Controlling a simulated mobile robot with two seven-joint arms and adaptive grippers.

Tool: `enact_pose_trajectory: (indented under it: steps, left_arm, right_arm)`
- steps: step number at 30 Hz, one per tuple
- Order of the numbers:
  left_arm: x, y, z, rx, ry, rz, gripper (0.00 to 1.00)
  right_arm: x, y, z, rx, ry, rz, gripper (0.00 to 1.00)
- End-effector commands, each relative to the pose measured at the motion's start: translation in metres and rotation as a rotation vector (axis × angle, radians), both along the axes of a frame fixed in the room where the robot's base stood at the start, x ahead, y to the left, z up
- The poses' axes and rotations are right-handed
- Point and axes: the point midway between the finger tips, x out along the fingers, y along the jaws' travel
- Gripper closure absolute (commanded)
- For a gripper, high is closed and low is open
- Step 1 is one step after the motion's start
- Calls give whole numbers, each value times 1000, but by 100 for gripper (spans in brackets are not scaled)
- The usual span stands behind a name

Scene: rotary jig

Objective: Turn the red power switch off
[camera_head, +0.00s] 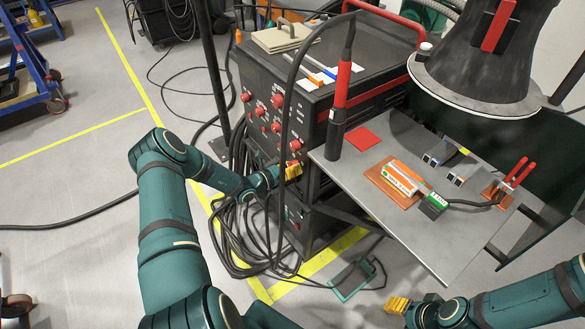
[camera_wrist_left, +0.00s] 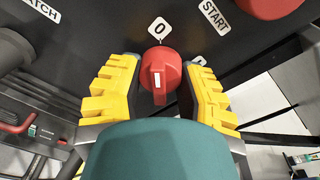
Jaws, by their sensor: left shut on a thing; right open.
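The red power switch (camera_wrist_left: 160,75) is a round red knob with a white mark on the dark front panel. In the left wrist view a "0" label (camera_wrist_left: 160,27) sits just above it, and the white mark runs roughly up and down in the picture. My left gripper (camera_head: 293,171) is at the panel of the black machine; in the wrist view its yellow fingers (camera_wrist_left: 160,88) are shut on the switch, one on each side. A second label beside the switch is partly hidden by the right-hand finger. My right gripper (camera_head: 397,305) is open and empty at the lower right, away from the machine.
The black machine (camera_head: 330,95) carries several other red knobs. A "START" label (camera_wrist_left: 215,18) and a large red part (camera_wrist_left: 270,6) are near the switch. Cables (camera_head: 240,235) hang and coil beside the machine. A metal worktable (camera_head: 440,255) juts out at the right.

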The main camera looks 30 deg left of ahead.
Motion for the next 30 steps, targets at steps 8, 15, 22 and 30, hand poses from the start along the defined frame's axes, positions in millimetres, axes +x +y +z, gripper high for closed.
enact_pose_trajectory:
  steps: [8, 15, 22, 30]
  left_arm:
    - [1, -2, 1, -3, -1, -3, 98]
    - [1, -1, 0, -2, -1, -2, 29]
    - [-1, 0, 0, 0, 0, 0, 29]
    - [-35, 16, 4, 1, 1, 2, 29]
  right_arm:
    - [0, 0, 0, 0, 0, 0, 53]
    - [0, 0, 0, 0, 0, 0, 53]
    - [0, 0, 0, 0, 0, 0, 53]
    - [0, 0, 0, 0, 0, 0, 53]
